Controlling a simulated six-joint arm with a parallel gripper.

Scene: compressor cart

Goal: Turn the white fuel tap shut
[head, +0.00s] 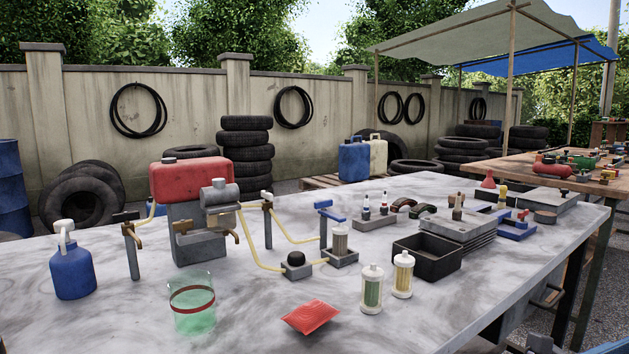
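A small tap with a white handle (266,195) sits on a grey post behind and to the right of the red tank (190,180). A yellow hose (285,228) runs close by it. The tap is small in the picture, and I cannot tell which way its handle is turned. A tap with a black handle (126,217) stands on a post left of the tank. A tap with a blue handle (327,210) stands to the right, above a clear filter cup (340,241). My gripper is not in view.
The grey table (120,315) also holds a blue bottle (72,269), a green cup with a red band (193,305), a red packet (310,316), two filter canisters (372,290) and a black tray (427,261). The front left of the table is clear.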

